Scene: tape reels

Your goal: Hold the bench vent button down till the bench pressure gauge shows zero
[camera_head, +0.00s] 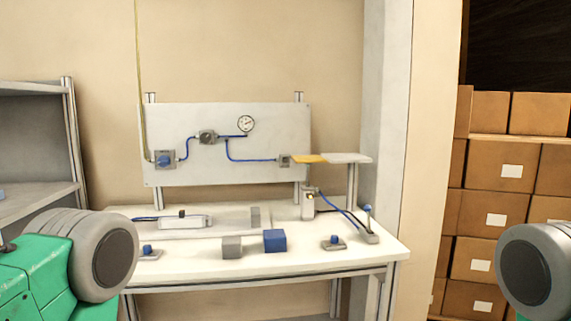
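A round white pressure gauge (246,123) is mounted at the upper right of the grey back panel (275,172) behind the bench. Its needle is too small to read. Two blue-topped buttons on grey bases stand on the bench, one at the front left (147,250) and one at the front right (333,243). A blue-knobbed post (367,210) stands at the right edge. I cannot tell which of these is the vent button; no label is legible. Neither of my grippers is in view; only parts of my arms show at the lower left and right edges.
The white bench (290,272) carries a cylinder (185,222), a grey block (232,247), a blue block (275,240) and a valve (308,204). Blue tubing joins fittings on the panel. Cartons (500,167) fill a rack beyond.

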